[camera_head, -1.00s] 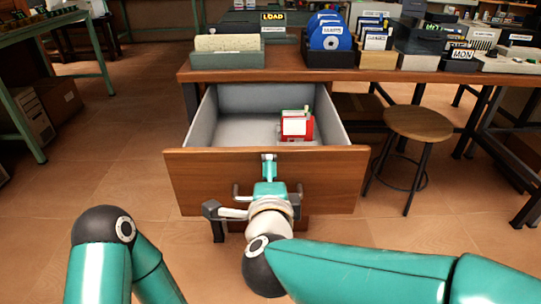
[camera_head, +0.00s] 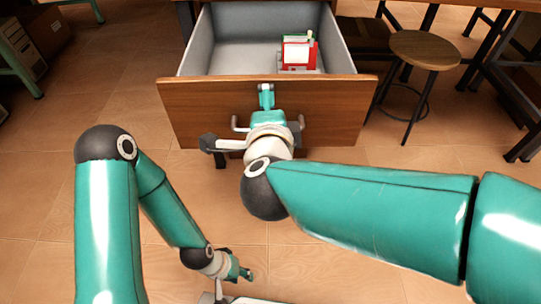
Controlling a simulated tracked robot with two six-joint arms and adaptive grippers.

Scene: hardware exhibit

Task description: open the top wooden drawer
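The wooden drawer (camera_head: 200,112) is pulled far out, and its grey inside shows from above. Its metal handle (camera_head: 235,124) is on the middle of the wooden front. My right gripper (camera_head: 266,97) is at the handle, with a teal finger against the front. It covers the handle's middle, so its grip on the bar is hidden. My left gripper (camera_head: 243,272) hangs low, well in front of the drawer and apart from it. It looks empty, but its finger gap is too small to make out.
A red and white box-like item (camera_head: 298,53) stands inside the drawer at the right. A round wooden stool (camera_head: 425,50) stands to the right of the drawer. The desk edge (camera_head: 455,3) is above.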

